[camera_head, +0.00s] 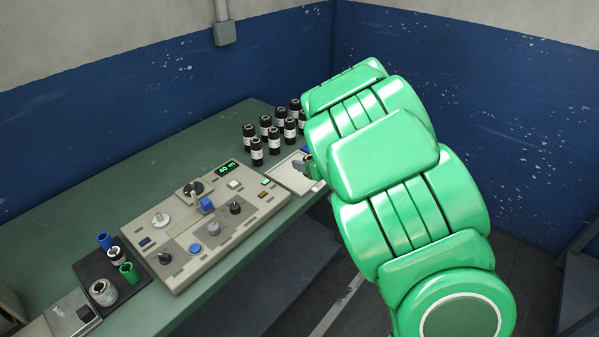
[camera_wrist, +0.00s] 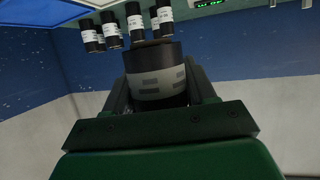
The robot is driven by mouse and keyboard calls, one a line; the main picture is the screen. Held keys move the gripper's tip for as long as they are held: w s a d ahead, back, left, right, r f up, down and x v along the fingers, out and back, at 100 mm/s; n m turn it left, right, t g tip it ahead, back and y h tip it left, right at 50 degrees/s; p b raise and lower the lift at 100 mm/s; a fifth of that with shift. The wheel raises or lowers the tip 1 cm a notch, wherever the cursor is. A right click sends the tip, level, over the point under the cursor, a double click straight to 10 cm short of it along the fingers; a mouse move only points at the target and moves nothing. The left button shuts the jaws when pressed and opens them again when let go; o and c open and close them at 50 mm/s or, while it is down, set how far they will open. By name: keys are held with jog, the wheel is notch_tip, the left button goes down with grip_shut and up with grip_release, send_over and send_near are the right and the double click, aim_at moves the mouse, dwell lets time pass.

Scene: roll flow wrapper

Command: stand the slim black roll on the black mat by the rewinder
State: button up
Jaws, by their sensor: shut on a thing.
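My gripper (camera_wrist: 158,92) is shut on a black roll with a grey patterned band (camera_wrist: 155,80), one finger on each side of it in the wrist view. Its lower part is hidden between the fingers. In the head view my arm covers most of the gripper and the held roll, near the pale tray at the bench's right end. The black mat (camera_head: 139,287) lies at the left front of the bench.
The control panel (camera_head: 180,262) with knobs and a green display lies between mat and tray. Several black rolls with white labels (camera_head: 257,152) stand behind the pale tray (camera_head: 285,176); some show in the wrist view (camera_wrist: 110,30). The green bench (camera_head: 110,200) is clear behind the panel.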

jog(key=shift+s+a+f+n+g+y, duration=0.1)
jog(key=shift+s+a+n+g+y, duration=0.2)
jog(key=shift+s+n+y, duration=0.1)
send_over(298, 177)
jog(key=s, duration=0.4)
notch_tip(298, 177, down, 4)
jog(key=w+f, duration=0.1)
jog(key=f, duration=0.1)
jog(key=w+f, duration=0.1)
jog(key=f, duration=0.1)
jog(key=shift+w, duration=0.3)
jog(key=shift+w+f, duration=0.85)
jog(key=shift+f, duration=1.65)
jog(key=shift+f, duration=0.1)
jog(key=o, duration=1.1)
jog(key=shift+c, duration=0.2)
